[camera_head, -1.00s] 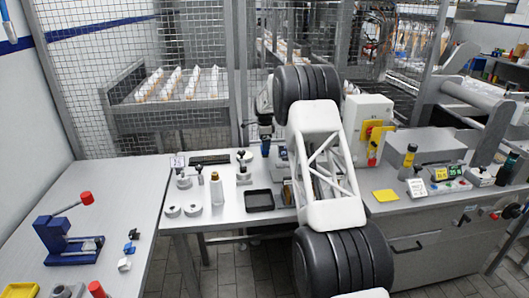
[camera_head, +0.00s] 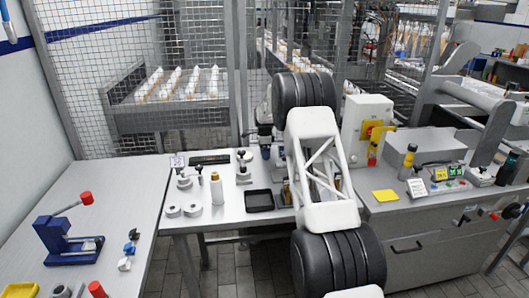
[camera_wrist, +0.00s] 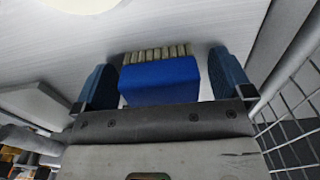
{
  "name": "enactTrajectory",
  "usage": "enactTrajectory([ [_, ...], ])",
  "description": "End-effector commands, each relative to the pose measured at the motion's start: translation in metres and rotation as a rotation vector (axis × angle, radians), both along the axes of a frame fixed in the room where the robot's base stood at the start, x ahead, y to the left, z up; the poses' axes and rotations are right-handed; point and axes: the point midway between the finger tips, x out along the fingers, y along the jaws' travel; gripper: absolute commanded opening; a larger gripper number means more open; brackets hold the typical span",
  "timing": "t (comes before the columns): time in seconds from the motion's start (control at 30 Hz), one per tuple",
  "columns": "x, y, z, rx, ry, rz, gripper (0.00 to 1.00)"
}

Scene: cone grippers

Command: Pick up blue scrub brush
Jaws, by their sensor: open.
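The blue scrub brush (camera_wrist: 160,82) shows in the wrist view, with a blue body and a row of pale bristles along its far edge. It is near a white surface. My gripper (camera_wrist: 160,64) is open, with one blue finger on each side of the brush. Narrow gaps show between the brush and both fingers. The near end of the brush is hidden by my gripper's body. In the head view my arm hides the gripper, and I cannot make out the brush there.
The workbench holds a black tray (camera_head: 259,201), a bottle (camera_head: 217,189), metal rings (camera_head: 192,209) and a yellow pad (camera_head: 385,196). A white machine (camera_head: 367,120) stands behind my arm. Wire mesh (camera_wrist: 297,105) is close at right in the wrist view.

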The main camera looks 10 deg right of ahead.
Motion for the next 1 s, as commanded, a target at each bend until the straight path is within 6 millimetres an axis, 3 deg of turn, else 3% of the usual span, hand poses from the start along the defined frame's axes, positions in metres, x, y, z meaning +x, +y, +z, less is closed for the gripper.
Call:
enactTrajectory([
  [0.5,0.0001,-0.0001,0.0002,0.0,-0.001,0.0,0.98],
  [0.87,0.0001,0.0,0.0003,0.0,-0.001,0.0,0.44],
  [1.0,0.0002,-0.0001,0.0004,0.0,-0.001,0.0,0.44],
])
